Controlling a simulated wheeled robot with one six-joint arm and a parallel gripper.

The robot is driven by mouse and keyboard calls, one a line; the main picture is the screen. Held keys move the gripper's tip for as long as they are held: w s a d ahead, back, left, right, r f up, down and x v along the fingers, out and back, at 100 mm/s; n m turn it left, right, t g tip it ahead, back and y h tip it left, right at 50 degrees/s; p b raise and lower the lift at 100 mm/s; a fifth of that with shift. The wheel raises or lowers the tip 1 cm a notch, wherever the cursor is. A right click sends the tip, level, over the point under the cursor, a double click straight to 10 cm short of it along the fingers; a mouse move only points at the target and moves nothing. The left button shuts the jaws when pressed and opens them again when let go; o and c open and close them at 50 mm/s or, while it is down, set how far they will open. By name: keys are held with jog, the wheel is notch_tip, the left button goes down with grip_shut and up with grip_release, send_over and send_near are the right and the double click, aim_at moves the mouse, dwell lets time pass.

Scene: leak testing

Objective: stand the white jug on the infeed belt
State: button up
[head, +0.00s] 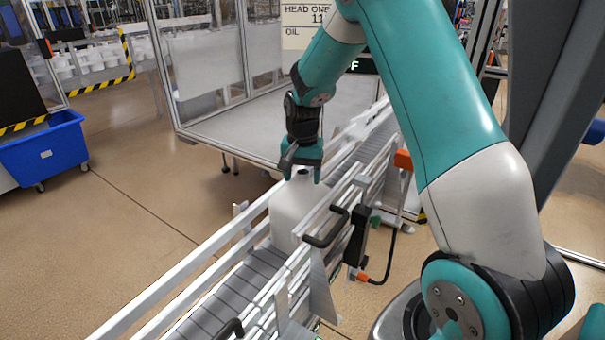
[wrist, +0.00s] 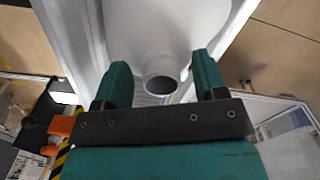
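The white jug (head: 291,208) stands upright on the infeed belt (head: 236,290), between the belt's side rails. My gripper (head: 303,172) is just above it, pointing down. In the wrist view the two green fingers (wrist: 161,84) are spread apart. The jug's open round neck (wrist: 161,84) shows between and beyond them, with a gap on both sides. The jug's white body (wrist: 150,25) fills the top middle of that view. The fingers do not appear to touch the jug.
Guard rails (head: 190,273) run along both sides of the belt. A black handle (head: 328,228) and an orange-tipped sensor cable (head: 385,265) stick out on the right side. A glass-walled enclosure (head: 210,75) stands behind. A blue bin (head: 45,152) is on the open floor at left.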

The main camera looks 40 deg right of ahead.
notch_tip(320, 180, up, 17)
jog(key=b, duration=0.4)
jog(key=s+a+f+n+y+b, duration=0.1)
jog(key=s+a+f+n, duration=0.1)
jog(key=s+a+n, duration=0.35)
jog(key=s+a+f+n+b, duration=0.2)
jog(key=s+a, duration=0.1)
jog(key=a, duration=0.5)
jog(key=s+a+f+n+y+b, duration=0.1)
jog(key=s+a+f+n, duration=0.2)
jog(key=s, duration=0.6)
jog(key=s+a+f+n+y+b, duration=0.1)
jog(key=s+a+f+n+y, duration=0.1)
jog(key=s+a+n, duration=0.4)
jog(key=s+a+f, duration=0.1)
jog(key=s+a, duration=0.1)
jog(key=s, duration=0.2)
